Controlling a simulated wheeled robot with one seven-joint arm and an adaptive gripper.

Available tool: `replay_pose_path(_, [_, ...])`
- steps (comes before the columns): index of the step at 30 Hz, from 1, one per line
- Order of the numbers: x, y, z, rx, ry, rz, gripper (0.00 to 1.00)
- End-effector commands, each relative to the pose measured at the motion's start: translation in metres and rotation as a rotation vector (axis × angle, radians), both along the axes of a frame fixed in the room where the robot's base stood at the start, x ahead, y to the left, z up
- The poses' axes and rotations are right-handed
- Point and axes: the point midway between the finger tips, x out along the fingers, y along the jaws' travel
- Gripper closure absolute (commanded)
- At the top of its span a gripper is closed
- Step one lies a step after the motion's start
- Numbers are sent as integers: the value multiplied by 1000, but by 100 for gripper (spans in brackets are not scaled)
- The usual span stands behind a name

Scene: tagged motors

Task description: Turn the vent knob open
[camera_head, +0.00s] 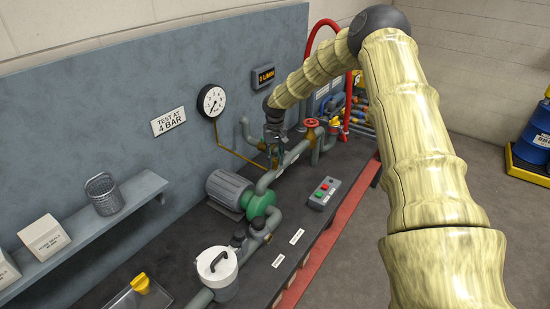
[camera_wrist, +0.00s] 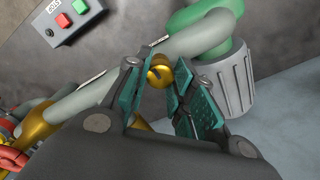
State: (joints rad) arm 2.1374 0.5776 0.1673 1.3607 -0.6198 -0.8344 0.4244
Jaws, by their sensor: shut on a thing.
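The small brass vent knob (camera_wrist: 158,75) sits between the teal finger pads in the wrist view, on top of the grey pipe. My gripper (camera_wrist: 160,84) is shut on it, with one pad on each side. In the head view my gripper (camera_head: 274,143) reaches down over the pipe below the gauge, and the knob is mostly hidden by the fingers there. I cannot tell the knob's turn angle.
A round gauge (camera_head: 211,101) and a "TEST AT 4 BAR" sign (camera_head: 168,121) are on the back panel. A red handwheel valve (camera_head: 311,123) stands close to the right. The motor (camera_head: 230,188) and a button box (camera_head: 325,193) are nearer.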

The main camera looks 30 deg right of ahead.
Motion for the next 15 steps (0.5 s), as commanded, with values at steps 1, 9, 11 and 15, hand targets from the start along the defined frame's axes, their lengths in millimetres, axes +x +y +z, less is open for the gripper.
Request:
replay_pose_path(1, [0, 0, -1, 1, -1, 0, 99])
replay_pose_path(9, [0, 0, -2, 0, -1, 26, 99])
replay_pose_path(11, [0, 0, -2, 0, -1, 45, 99])
replay_pose_path(15, [0, 0, -3, -1, -2, 119, 99])
